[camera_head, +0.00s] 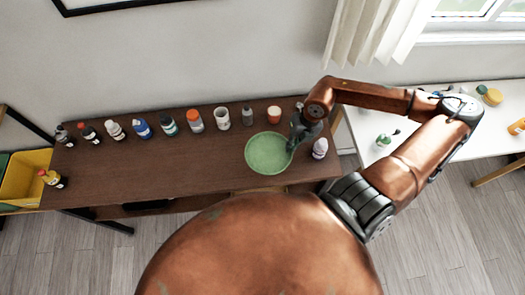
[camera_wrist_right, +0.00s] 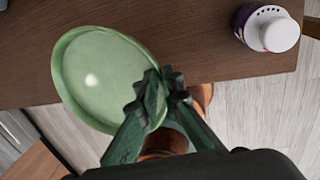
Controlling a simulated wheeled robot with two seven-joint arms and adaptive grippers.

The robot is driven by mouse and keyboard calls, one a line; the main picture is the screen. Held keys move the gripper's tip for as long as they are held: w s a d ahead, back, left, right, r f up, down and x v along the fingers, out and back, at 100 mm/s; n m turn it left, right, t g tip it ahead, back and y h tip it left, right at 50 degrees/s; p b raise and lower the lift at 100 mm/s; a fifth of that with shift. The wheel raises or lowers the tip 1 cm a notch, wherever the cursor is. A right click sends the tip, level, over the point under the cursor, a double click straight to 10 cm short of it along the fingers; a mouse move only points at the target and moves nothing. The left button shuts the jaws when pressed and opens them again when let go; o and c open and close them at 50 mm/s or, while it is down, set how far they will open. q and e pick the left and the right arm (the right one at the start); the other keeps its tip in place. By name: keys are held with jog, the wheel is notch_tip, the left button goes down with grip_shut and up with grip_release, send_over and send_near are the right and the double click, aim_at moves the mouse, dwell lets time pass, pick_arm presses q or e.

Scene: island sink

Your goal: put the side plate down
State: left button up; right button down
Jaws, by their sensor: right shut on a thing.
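The side plate (camera_head: 266,153) is round and pale green. In the head view it is over the right part of the dark brown table (camera_head: 190,176). My right gripper (camera_head: 296,136) is shut on the plate's right rim. In the right wrist view the plate (camera_wrist_right: 98,75) is left of the fingers, and the right gripper (camera_wrist_right: 163,95) pinches its near edge. The plate looks tilted there. I cannot tell whether its underside touches the table. My left gripper is not in view.
A white-capped bottle (camera_head: 320,148) stands close to the right of the gripper. A yellow bin (camera_head: 25,178) is at the far left.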

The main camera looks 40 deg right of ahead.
aim_at(276, 145)
jog(key=w+a, duration=0.1)
jog(key=w+a+f, duration=0.1)
jog(key=w, duration=0.1)
jog(key=w+a+f, duration=0.1)
jog(key=w, duration=0.1)
jog(key=shift+f+b, duration=0.15)
jog(key=shift+b, duration=0.25)
jog(key=w+f, duration=0.1)
jog(key=w+a+f, duration=0.1)
jog(key=f, duration=0.1)
jog(key=w+a+f, duration=0.1)
jog(key=f, duration=0.1)
jog(key=shift+w, duration=0.2)
jog(key=shift+w+a+f, duration=0.15)
jog(key=shift+w+f, duration=0.05)
jog(key=shift+f, duration=0.15)
jog(key=x, duration=0.3)
jog(key=shift+d+f, duration=0.25)
jog(key=c, duration=2.1)
grip_release()
jog(key=shift+s, duration=0.1)
jog(key=shift+r, duration=0.1)
jog(key=v, duration=1.2)
